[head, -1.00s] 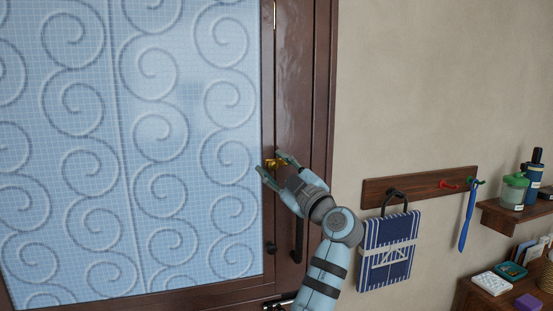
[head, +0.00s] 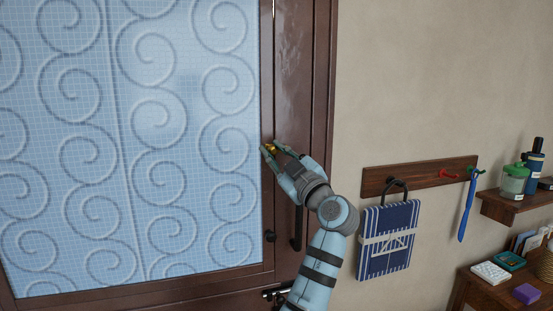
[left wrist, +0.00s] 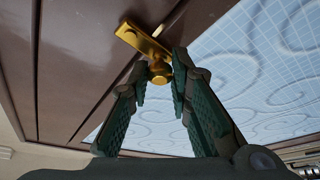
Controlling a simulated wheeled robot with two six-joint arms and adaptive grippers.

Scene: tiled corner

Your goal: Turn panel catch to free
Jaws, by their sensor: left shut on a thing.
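The brass-coloured panel catch (head: 271,147) sits on the brown frame at the right edge of the blue glass panel (head: 140,140). Little of it shows in the head view behind my fingers. In the left wrist view the catch (left wrist: 143,40) shows as a slanted flat bar with a round knob at its lower end. My left gripper (head: 276,150) is at the catch. In the left wrist view my left gripper (left wrist: 161,76) has its fingertips on either side of the knob, shut on it. My right gripper is not in view.
Shelves with jars stand at far right.

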